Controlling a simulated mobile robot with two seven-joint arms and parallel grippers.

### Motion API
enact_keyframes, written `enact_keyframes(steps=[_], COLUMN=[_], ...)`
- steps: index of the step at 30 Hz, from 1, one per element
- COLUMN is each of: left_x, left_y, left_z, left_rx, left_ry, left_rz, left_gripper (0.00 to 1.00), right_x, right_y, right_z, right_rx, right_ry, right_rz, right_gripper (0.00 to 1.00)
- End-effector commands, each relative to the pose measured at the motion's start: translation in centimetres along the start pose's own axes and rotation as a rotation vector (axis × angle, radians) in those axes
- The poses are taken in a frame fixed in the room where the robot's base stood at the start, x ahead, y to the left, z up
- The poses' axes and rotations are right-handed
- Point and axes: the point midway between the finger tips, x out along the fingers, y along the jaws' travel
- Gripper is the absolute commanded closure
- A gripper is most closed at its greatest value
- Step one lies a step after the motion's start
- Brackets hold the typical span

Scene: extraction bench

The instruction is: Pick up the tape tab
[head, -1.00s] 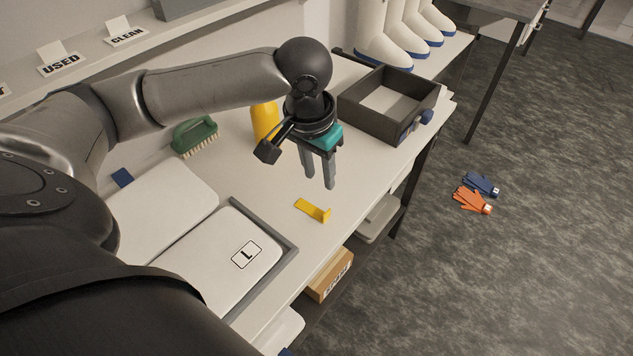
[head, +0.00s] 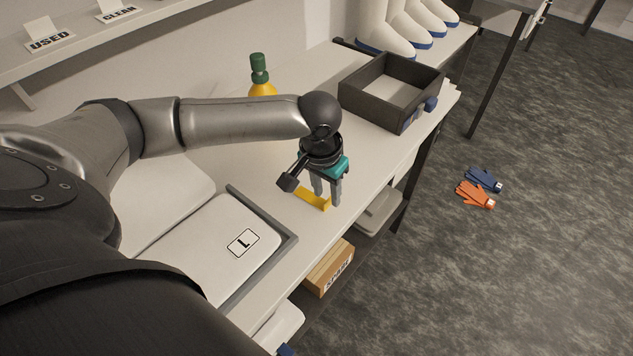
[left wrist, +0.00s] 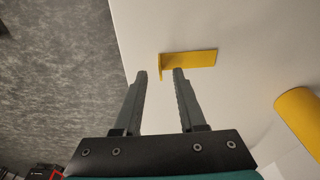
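The tape tab is a yellow L-shaped strip (head: 313,199) lying on the white bench near its front edge, with a short upturned end. My left gripper (head: 328,203) is open above the bench, close to the tab's upturned end, and it partly covers the tab in the head view. In the left wrist view the tab (left wrist: 190,60) lies just beyond the fingertips. Its upturned end lines up with the gap between the two open fingers (left wrist: 160,73), and nothing is between them. My right gripper is in neither view.
A tray with a white pad marked L (head: 220,240) lies left of the tab. A dark open box (head: 392,90) stands to the right at the back. A yellow bottle with a green cap (head: 260,74) stands behind my left arm. The bench's front edge is close.

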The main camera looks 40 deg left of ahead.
Motion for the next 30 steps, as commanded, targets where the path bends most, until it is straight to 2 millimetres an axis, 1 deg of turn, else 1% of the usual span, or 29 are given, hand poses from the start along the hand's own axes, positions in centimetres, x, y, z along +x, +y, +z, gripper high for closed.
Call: enact_keyframes(steps=[1, 4, 12, 14, 23, 30], left_x=[0.9, 1.8, 2.0, 2.0, 2.0, 2.0], left_y=[0.0, 0.0, 0.0, 0.0, 0.0, -0.1], left_z=[0.1, 0.1, 0.1, 0.1, 0.1, 0.1], left_rx=[0.000, -0.001, 0.001, 0.001, 0.001, 0.001], left_ry=[-0.002, 0.000, 0.000, 0.000, 0.000, 0.000], left_rz=[-0.001, 0.000, -0.001, -0.001, -0.001, -0.001], left_gripper=[0.60, 0.60, 0.60, 0.66, 0.99, 1.00], right_x=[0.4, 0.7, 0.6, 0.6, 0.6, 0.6], right_y=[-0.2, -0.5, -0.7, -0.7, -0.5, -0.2], right_z=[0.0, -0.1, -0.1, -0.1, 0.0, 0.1], right_rx=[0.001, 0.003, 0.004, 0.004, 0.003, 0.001], right_ry=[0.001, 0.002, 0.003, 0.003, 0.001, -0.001], right_rz=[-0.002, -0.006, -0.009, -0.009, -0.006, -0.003], right_gripper=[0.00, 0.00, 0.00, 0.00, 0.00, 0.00])
